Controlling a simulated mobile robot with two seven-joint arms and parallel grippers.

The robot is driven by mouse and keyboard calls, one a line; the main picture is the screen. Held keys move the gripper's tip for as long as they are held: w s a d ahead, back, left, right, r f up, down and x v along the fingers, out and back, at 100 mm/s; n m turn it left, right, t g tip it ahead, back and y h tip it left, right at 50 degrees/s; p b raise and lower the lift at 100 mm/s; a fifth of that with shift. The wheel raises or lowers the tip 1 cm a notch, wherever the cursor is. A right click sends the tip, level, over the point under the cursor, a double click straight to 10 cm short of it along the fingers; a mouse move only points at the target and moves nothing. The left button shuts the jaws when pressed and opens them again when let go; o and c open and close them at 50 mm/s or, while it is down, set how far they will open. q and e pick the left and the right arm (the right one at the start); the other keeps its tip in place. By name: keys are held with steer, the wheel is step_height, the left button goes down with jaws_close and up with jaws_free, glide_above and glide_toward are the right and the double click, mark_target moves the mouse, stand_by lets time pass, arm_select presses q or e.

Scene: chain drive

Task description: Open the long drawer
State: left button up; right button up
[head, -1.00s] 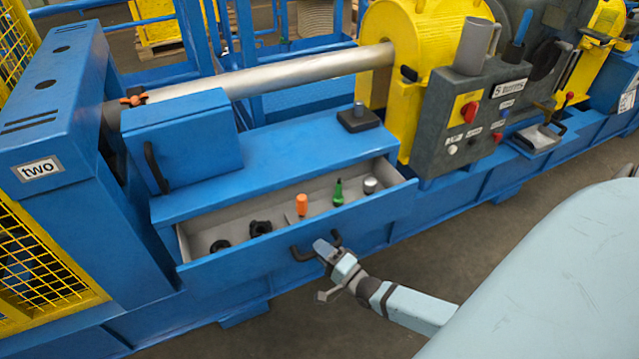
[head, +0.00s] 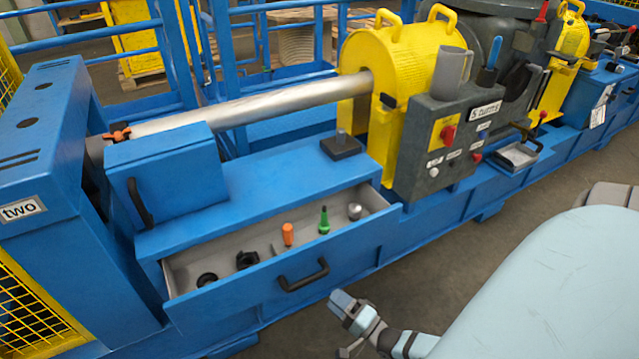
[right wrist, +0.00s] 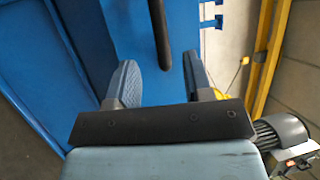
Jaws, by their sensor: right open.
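The long blue drawer (head: 240,305) stands pulled out of the blue machine bench. Inside it lie an orange-handled item (head: 288,234), a green item (head: 324,220), a grey knob-like item (head: 354,211) and black round parts (head: 247,259). Its black handle (head: 303,276) is on the front face. My right gripper (head: 343,308) is in front of and below the handle, apart from it. In the right wrist view the gripper (right wrist: 160,85) is open and empty, its fingers spread, with a dark handle bar (right wrist: 160,30) ahead of them. My left gripper is not in view.
A grey control panel (head: 440,140) and a yellow housing (head: 385,80) stand to the right. Grey floor (head: 470,260) is free in front of the machine.

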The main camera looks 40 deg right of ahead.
steer(key=v, duration=0.4)
steer(key=shift+s+f, duration=0.1)
steer(key=shift+s, duration=0.2)
